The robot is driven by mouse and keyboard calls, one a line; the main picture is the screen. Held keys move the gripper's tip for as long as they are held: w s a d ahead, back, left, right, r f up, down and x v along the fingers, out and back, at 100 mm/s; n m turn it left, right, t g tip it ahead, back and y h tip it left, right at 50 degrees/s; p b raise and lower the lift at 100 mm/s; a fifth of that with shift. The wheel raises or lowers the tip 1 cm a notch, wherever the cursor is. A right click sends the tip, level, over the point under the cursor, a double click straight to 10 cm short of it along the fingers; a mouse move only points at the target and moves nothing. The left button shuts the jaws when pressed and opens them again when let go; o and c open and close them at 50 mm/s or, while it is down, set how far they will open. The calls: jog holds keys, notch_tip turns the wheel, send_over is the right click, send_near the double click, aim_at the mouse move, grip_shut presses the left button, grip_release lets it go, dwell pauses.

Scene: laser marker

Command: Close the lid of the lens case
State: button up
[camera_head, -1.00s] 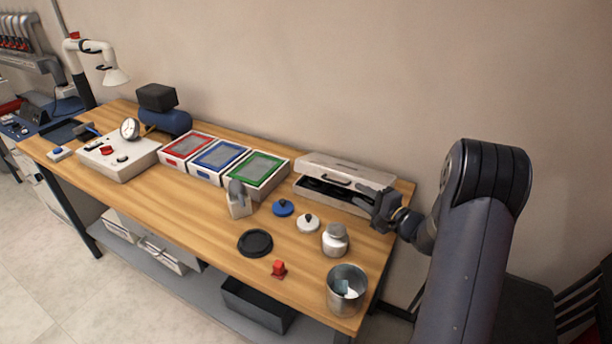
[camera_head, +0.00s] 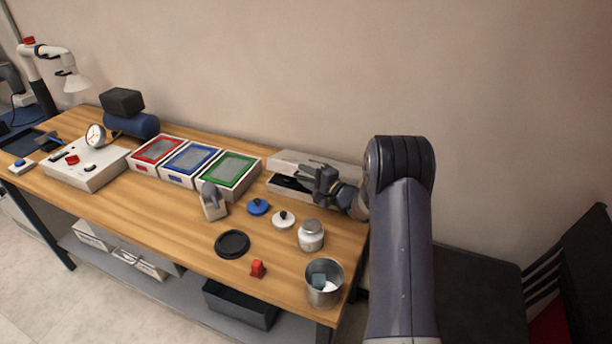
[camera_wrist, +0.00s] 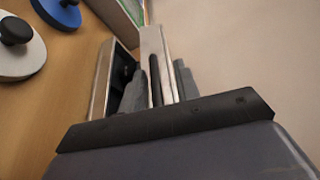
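The lens case (camera_head: 275,185) is a pale box with a dark interior at the back right of the bench. Its pale lid (camera_head: 285,158) stands raised along the wall side. My gripper (camera_head: 310,172) is over the right half of the case, and my arm hides the case's right end. In the wrist view the case body (camera_wrist: 101,85) lies left and the lid (camera_wrist: 152,42) runs up the middle. The two grey fingers of my gripper (camera_wrist: 160,88) are apart, with the lid's edge and a dark strip between them. I cannot tell whether they touch the lid.
A green-framed tray (camera_head: 228,170) stands left of the case. A blue knobbed disc (camera_head: 258,207), a white knobbed disc (camera_head: 283,220), a lidded jar (camera_head: 311,237) and a metal cup (camera_head: 323,285) stand in front. The wall is close behind the case.

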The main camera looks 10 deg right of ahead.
jog(key=shift+c, duration=0.5)
grip_shut()
jog(key=f+b, duration=0.2)
jog(key=s+f+n+b, duration=0.1)
jog(key=b, duration=0.1)
jog(key=shift+a+t, duration=0.3)
jog(key=shift+s+a+f, duration=0.1)
jog(key=shift+s+f, duration=0.05)
jog(key=shift+f, duration=0.4)
jog(key=shift+o, duration=0.5)
grip_release()
